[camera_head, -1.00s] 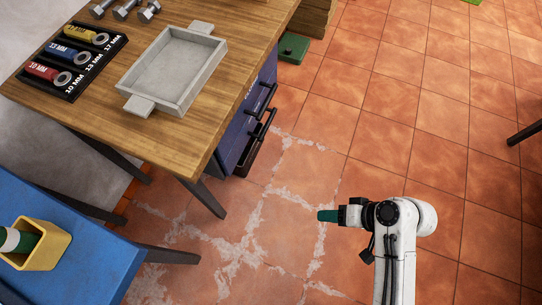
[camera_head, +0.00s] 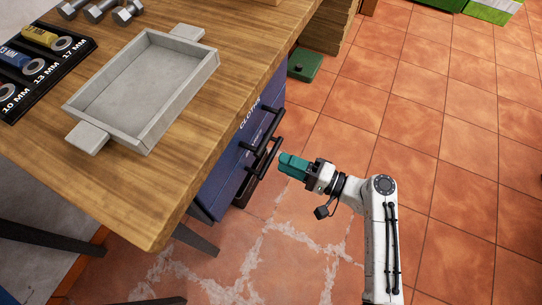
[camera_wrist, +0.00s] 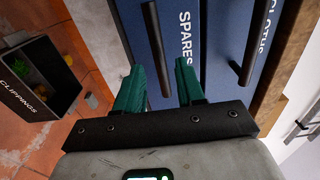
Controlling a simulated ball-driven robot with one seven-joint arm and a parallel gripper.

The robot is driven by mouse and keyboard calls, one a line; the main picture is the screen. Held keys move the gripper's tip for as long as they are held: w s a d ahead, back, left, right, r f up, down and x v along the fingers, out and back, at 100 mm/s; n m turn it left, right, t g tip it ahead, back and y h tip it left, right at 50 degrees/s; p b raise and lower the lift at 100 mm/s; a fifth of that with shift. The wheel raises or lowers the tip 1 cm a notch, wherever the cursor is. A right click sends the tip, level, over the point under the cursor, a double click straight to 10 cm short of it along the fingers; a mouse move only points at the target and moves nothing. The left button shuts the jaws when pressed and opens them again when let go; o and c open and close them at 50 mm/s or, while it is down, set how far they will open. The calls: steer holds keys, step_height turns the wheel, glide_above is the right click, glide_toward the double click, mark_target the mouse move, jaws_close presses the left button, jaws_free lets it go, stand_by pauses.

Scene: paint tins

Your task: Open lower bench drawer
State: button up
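The lower bench drawer is the blue one marked SPARES (camera_wrist: 188,28); it looks shut. Its black bar handle (camera_wrist: 155,45) runs down the wrist view, its near end appearing between my fingers. In the head view the lower handle (camera_head: 262,160) is just left of my fingertips. The upper drawer, marked as cloths (camera_wrist: 238,30), has its own handle (camera_wrist: 258,40) and also looks shut. My gripper (camera_wrist: 160,72) has two teal fingers spread apart, with nothing clamped. In the head view my gripper (camera_head: 283,162) points at the drawer fronts. I cannot tell the remaining depth to the handle.
The wooden bench top (camera_head: 245,55) overhangs the drawers and carries a grey tray (camera_head: 150,85). A dark box marked CLIPPINGS (camera_wrist: 40,80) stands low beside the drawers. A green box (camera_head: 304,64) is on the floor. The tiled floor (camera_head: 440,150) at right is clear.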

mark_target(270, 156)
steer(key=shift+x, duration=2.65)
steer(key=shift+c, duration=0.3)
jaws_close()
